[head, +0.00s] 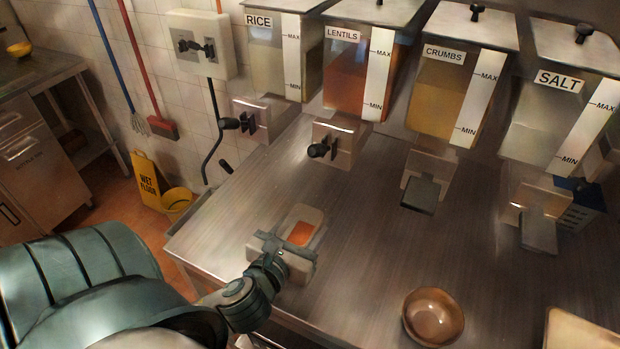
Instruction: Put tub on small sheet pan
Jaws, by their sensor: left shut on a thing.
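A small pale tub (313,218) with orange contents is at the left part of the steel counter. My left gripper (284,250) is shut on the tub at its near side. The gripper hides part of the tub, and I cannot tell whether the tub touches the counter or is held just above it. A flat, light-coloured item with a raised edge (580,332) is cut off at the lower right corner; it may be the small sheet pan. My right gripper is not in view.
A brown bowl (433,316) stands on the counter (350,240) at the front right. Dispensers labelled rice (268,68), lentils (345,85), crumbs (440,95) and salt (540,120) line the back. The counter between tub and bowl is clear.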

